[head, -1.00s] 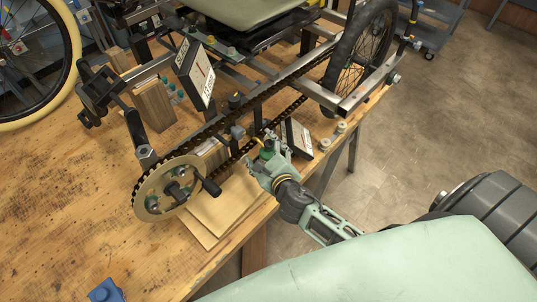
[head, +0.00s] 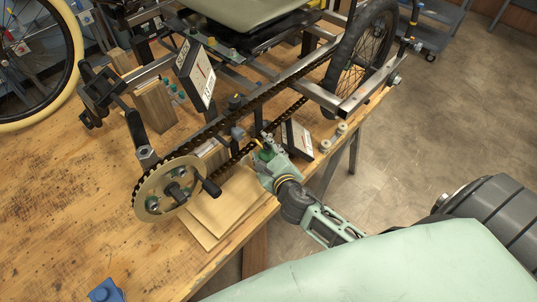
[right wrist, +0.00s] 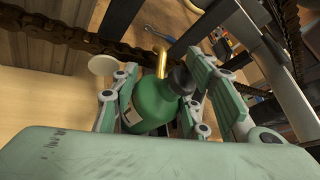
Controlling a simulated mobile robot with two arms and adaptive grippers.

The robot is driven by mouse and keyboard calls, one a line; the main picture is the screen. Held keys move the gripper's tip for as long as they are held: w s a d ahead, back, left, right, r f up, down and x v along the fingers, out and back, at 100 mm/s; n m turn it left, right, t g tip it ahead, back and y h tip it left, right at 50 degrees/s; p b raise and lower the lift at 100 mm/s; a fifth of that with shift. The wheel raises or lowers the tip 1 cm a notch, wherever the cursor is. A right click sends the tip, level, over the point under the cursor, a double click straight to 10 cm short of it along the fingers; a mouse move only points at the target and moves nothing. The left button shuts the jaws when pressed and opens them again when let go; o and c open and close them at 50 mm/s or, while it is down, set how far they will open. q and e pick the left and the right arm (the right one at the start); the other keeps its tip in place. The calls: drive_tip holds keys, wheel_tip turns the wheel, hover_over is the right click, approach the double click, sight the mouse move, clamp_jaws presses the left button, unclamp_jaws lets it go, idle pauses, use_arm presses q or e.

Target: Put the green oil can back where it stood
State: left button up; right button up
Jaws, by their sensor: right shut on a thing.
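The green oil can (head: 266,154) is in my right gripper (head: 270,158), beside the lower run of the chain near the table's front edge. In the right wrist view the can (right wrist: 152,105) shows its green body, a dark cap and a brass spout, tilted in that picture. The fingers of the right gripper (right wrist: 150,98) close around it from both sides. Whether the can's base touches the surface below is hidden by the gripper. My left gripper is not in view.
A chainring with pedal (head: 160,190) and a chain (head: 265,98) stand close to my right gripper. A thin wooden board (head: 222,208) lies below on the workbench (head: 90,210). A boxed sign (head: 298,138) and small pale round parts (head: 325,145) are to the right.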

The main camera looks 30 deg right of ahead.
sight(265, 147)
drive_tip(key=shift+a+r, duration=0.1)
drive_tip(key=shift+a, duration=0.25)
clamp_jaws()
drive_tip(key=r, duration=0.3)
drive_tip(key=shift+s+d+r, duration=0.2)
drive_tip(key=shift+d+r, duration=0.1)
drive_tip(key=shift+s+d+r+p, duration=1.7)
drive_tip(key=shift+s+d+r, duration=1.75)
drive_tip(key=shift+d+r, duration=1.3)
drive_tip(key=s+d+r+p, duration=0.2)
drive_tip(key=s, duration=0.6)
drive_tip(key=shift+s, duration=0.3)
drive_tip(key=shift+f, duration=0.1)
